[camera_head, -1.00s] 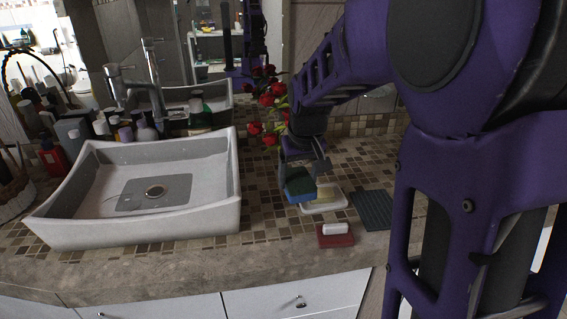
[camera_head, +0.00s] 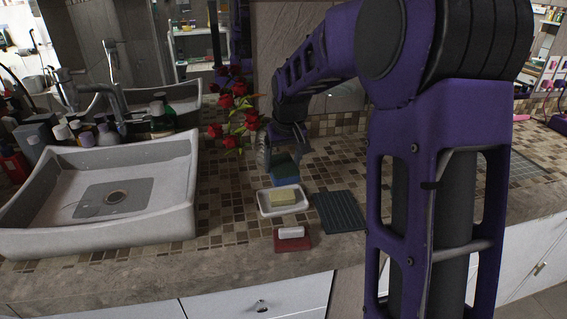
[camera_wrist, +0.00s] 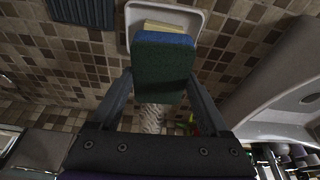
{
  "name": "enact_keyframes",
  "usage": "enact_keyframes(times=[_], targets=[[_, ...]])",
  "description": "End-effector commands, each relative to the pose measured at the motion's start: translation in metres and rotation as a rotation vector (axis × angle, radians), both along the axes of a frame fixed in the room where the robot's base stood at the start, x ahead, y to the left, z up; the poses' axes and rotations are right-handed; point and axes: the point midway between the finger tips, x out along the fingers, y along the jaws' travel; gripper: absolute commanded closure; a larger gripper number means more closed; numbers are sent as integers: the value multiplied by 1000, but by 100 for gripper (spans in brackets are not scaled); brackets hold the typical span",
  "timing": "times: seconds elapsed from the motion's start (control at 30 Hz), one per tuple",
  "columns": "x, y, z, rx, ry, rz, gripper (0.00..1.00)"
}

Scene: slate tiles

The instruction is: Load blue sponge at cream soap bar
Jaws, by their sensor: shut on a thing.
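The blue sponge (camera_head: 285,170), with a dark green face, is held in my gripper (camera_head: 282,155) just behind the white soap dish (camera_head: 262,206) in the head view. The cream soap bar (camera_head: 284,198) lies in that dish. In the wrist view the sponge (camera_wrist: 162,72) sits between my two fingers (camera_wrist: 160,88), its green face toward the camera. It hides part of the dish (camera_wrist: 130,22) and most of the soap bar (camera_wrist: 165,27). The sponge's height above the counter is hard to tell.
A dark ribbed mat (camera_head: 338,212) lies right of the dish. A red block (camera_head: 292,243) with a white bar (camera_head: 291,232) on it lies in front, near the counter edge. The white sink (camera_head: 180,215) stands left. Red flowers (camera_head: 240,103) stand behind my gripper.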

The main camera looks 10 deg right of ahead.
Motion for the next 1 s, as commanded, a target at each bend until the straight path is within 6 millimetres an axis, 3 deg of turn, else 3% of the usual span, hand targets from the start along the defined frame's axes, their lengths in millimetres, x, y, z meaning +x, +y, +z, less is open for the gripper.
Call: enact_keyframes(times=[0.6, 1.0], targets=[[0, 0, -56, 0, 1, 1, 65], [0, 0, -58, 0, 0, 1, 65]])
